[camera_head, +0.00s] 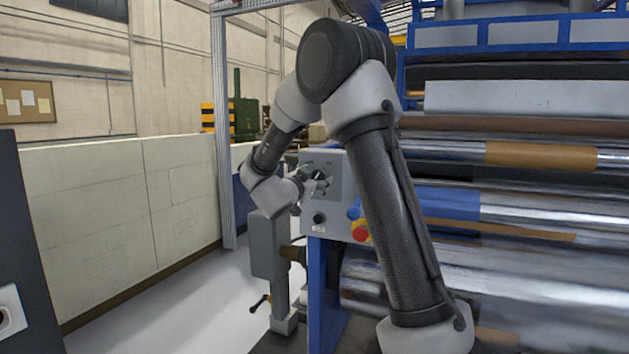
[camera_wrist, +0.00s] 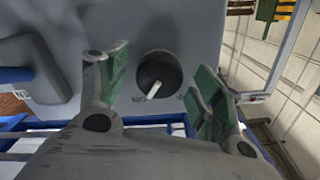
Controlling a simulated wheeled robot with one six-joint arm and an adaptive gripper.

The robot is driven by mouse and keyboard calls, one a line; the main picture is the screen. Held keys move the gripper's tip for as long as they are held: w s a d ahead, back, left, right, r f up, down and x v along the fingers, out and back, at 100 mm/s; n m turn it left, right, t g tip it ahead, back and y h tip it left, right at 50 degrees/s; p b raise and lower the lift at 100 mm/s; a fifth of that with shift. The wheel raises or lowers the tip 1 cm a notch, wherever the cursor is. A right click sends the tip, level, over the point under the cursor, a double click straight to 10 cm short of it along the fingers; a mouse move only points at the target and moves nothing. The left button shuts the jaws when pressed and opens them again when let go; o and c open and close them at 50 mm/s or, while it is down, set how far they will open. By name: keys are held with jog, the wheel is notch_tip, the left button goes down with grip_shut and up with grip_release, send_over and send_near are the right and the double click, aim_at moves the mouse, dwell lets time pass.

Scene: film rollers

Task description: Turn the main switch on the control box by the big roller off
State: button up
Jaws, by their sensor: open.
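The control box (camera_head: 345,195) is grey and stands at the left end of the big roller machine. My gripper (camera_head: 318,181) is at the upper part of its front face, partly covering a dark dial there. In the wrist view, the main switch (camera_wrist: 158,76) is a round black knob with a white pointer. The pointer slants toward the lower left, near a label that reads ON upside down. My gripper, seen there too (camera_wrist: 163,68), is open, its green-padded fingers on either side of the knob. I cannot tell whether they touch it.
A second black knob (camera_head: 319,218) and a red button (camera_head: 361,232) are lower on the box. Shiny rollers (camera_head: 520,200) fill the right side. Open floor (camera_head: 180,305) lies at left, before a pale wall (camera_head: 120,210).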

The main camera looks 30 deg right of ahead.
jog(key=shift+d, duration=0.1)
jog(key=c, duration=1)
jog(key=shift+n, duration=0.3)
jog(key=n, duration=1.3)
jog(key=shift+n, duration=0.3)
jog(key=o, duration=1)
